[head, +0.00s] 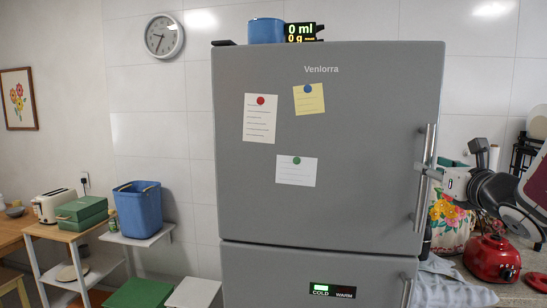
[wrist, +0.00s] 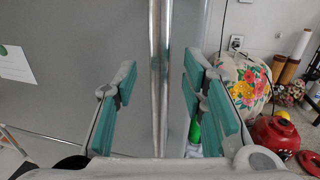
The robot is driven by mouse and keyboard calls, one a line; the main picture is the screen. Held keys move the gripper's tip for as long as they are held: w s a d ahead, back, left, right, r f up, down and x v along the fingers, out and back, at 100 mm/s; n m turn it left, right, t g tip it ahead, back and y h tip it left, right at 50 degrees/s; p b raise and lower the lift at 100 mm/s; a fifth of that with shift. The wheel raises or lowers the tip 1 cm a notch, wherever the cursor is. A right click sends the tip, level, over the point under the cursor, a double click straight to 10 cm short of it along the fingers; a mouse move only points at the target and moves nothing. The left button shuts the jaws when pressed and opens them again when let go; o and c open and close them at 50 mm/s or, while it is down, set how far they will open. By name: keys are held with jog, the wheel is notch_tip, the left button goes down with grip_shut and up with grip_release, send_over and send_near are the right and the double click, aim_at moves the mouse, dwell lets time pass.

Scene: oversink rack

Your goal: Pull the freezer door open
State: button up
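A tall grey fridge has a large upper door (head: 330,190) and a lower door (head: 290,275) with a COLD/WARM display. Both doors look shut; no label shows which is the freezer. A vertical metal bar handle (head: 421,195) runs along the right side of the upper door. The lower door has its own handle (head: 407,290). My gripper (head: 432,171) is at the upper handle, around its middle height. In the wrist view my gripper (wrist: 160,80) is open, its green-padded fingers on either side of the bar (wrist: 158,50). Gaps show between the bar and both fingers.
A blue bin (head: 138,210) and low shelves stand left of the fridge. A blue pot (head: 266,31) sits on top.

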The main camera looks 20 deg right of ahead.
jog(key=shift+x, duration=1.6)
grip_shut()
